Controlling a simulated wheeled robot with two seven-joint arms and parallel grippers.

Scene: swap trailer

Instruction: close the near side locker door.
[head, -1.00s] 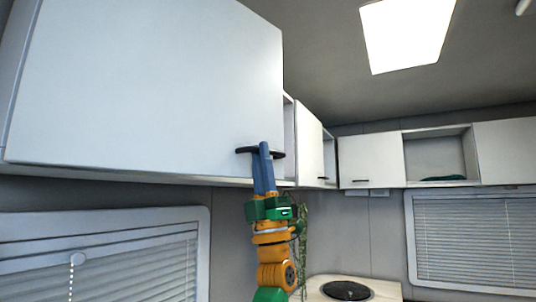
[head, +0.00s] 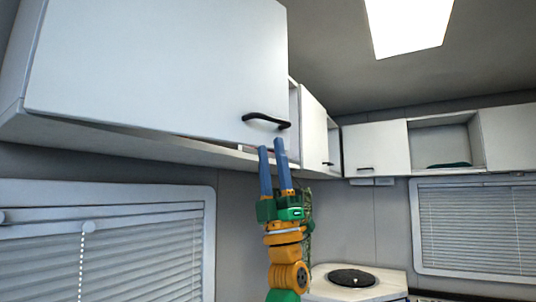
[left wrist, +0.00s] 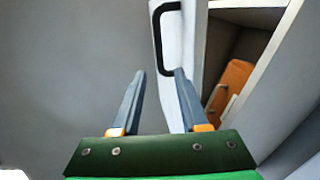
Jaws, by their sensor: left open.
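The near side locker door (head: 150,70) is a large white panel at the upper left of the head view. It stands ajar, with a gap between its lower edge and the white locker body (head: 100,138). Its black bar handle (head: 266,121) is near the lower right corner. My left gripper (head: 271,146) is open and empty, just below the handle. In the left wrist view, my left gripper (left wrist: 158,76) has its fingers apart below the handle (left wrist: 158,38), and an orange object (left wrist: 230,88) shows inside the locker. My right gripper is out of view.
More white wall lockers (head: 375,150) run along the back, one with an open shelf (head: 443,146). Blinds (head: 110,255) cover a window below the near locker. A counter with a round dark hob (head: 351,278) stands at the back.

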